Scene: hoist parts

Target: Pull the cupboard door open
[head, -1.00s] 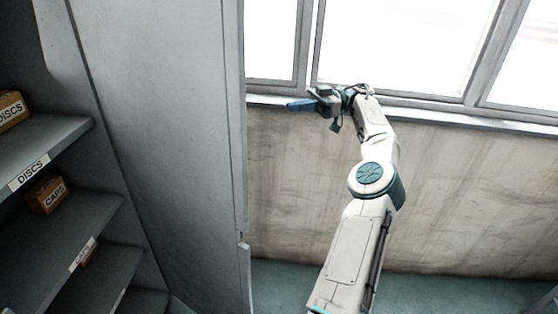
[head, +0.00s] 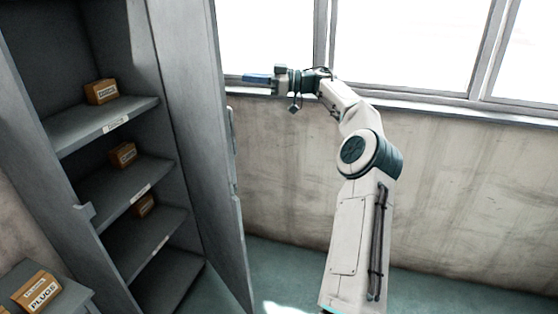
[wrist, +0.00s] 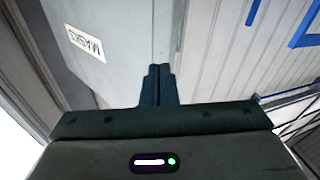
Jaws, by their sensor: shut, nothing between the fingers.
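The grey cupboard (head: 85,215) stands at the left in the head view, its shelves exposed. Its tall grey door (head: 190,120) stands swung open along the right side of the shelves. My gripper (head: 248,78) is to the right of the door's upper part, in front of the window, with blue fingers pointing left. In the wrist view my gripper's fingers (wrist: 158,72) are shut together with nothing between them. Ahead of them is a grey panel (wrist: 125,65) with a MASKS label; I cannot tell whether it is the door or whether the fingers touch it.
Boxes, including an upper box (head: 101,91) and a middle box (head: 123,155), sit on the cupboard shelves. A PLUGS box (head: 38,291) sits on a low grey surface at the lower left. A window (head: 410,45) and bare wall (head: 290,170) lie behind my arm. Green floor is clear beside the door.

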